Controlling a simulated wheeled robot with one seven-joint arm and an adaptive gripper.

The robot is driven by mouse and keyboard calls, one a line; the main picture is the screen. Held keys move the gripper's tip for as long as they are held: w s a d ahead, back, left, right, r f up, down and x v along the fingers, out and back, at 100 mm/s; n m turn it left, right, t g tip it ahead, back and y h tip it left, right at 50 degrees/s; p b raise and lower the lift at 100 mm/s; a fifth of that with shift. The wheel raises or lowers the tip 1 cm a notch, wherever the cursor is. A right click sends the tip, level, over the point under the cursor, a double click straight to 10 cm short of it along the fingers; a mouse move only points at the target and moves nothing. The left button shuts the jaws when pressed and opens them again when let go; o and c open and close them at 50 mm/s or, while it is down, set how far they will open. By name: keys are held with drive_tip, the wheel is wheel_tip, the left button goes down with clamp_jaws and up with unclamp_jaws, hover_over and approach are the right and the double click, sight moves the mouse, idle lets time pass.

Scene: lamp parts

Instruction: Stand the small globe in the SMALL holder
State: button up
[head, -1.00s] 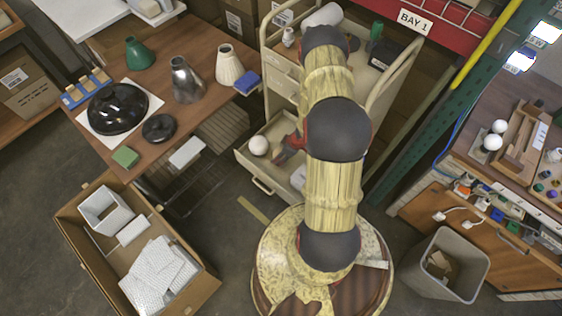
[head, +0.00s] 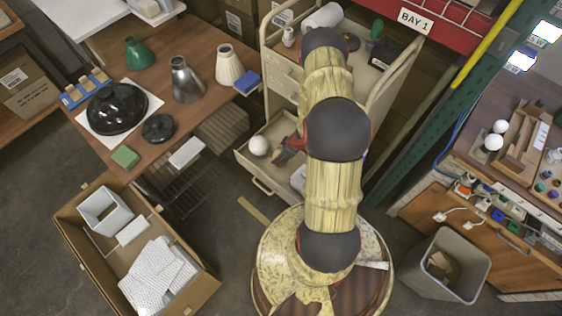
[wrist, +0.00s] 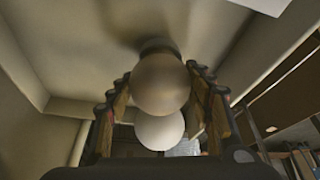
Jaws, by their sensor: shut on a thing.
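My gripper (wrist: 160,75) is shut on a pale globe (wrist: 160,88), which I take as the small globe, with one finger on each side of it. A dark, collar-like patch shows at the globe's far end; I cannot tell whether it is part of it. A second, whiter globe (wrist: 160,132) shows partly behind the held one. In the head view my gripper (head: 284,156) is over the open cart drawer (head: 243,160), partly hidden by my arm. A white globe (head: 258,145) is in the drawer, left of the gripper. I cannot make out which thing is the small holder.
The brown table (head: 190,112) at left bears a large black base (head: 118,108), a small black base (head: 158,128) and several shades. A cardboard box (head: 85,245) stands in front. A bin (head: 446,262) and a bench with two white balls (head: 493,142) are at right.

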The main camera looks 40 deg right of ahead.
drive_tip(key=shift+f, duration=0.45)
idle(1.2)
drive_tip(key=o, duration=1.1)
drive_tip(key=shift+o, duration=0.2)
drive_tip(key=v, duration=1.2)
